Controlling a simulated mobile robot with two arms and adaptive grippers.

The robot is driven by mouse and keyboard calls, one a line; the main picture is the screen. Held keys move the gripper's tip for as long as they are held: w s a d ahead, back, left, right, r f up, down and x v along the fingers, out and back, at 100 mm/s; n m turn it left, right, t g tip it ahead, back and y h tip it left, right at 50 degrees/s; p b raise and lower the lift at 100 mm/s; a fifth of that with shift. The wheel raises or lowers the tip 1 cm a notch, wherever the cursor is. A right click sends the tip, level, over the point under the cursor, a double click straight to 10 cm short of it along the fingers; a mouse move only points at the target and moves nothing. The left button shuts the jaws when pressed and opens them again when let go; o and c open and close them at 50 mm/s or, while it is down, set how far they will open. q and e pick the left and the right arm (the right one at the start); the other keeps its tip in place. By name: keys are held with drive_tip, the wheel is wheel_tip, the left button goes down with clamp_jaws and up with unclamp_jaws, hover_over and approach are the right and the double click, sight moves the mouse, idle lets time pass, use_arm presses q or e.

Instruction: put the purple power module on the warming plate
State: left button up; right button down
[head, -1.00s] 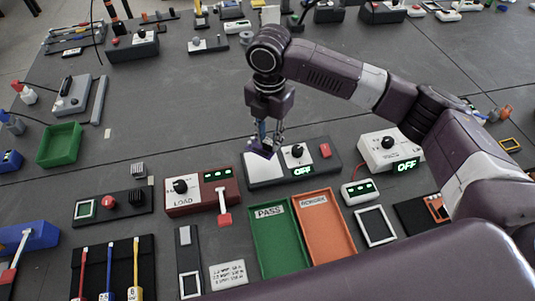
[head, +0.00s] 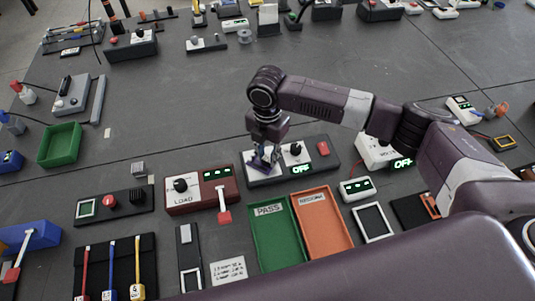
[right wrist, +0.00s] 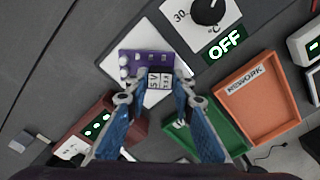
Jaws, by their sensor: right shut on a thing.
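The purple power module (right wrist: 137,58) is between the fingertips of my right gripper (right wrist: 155,84), which is shut on it. In the right wrist view it lies over the white surface of the warming plate (right wrist: 111,70). In the head view my right gripper (head: 264,163) points down at the plate (head: 261,183), at the left end of a dark unit with a knob, a green OFF display (head: 302,169) and a red button. The fingers mostly hide the module there. I cannot tell whether it touches the plate. My left gripper is not in view.
A green PASS tray (head: 275,235) and an orange REWORK tray (head: 322,225) lie in front of the plate. A red LOAD box (head: 201,191) stands to its left. A white box with an OFF display (head: 378,154) stands to its right.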

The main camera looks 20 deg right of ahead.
sight(267, 158)
drive_tip(key=c, duration=1.7)
unclamp_jaws()
drive_tip(key=shift+o, duration=0.2)
wheel_tip(267, 158, up, 12)
drive_tip(key=b, duration=0.2)
drive_tip(key=shift+r, duration=0.15)
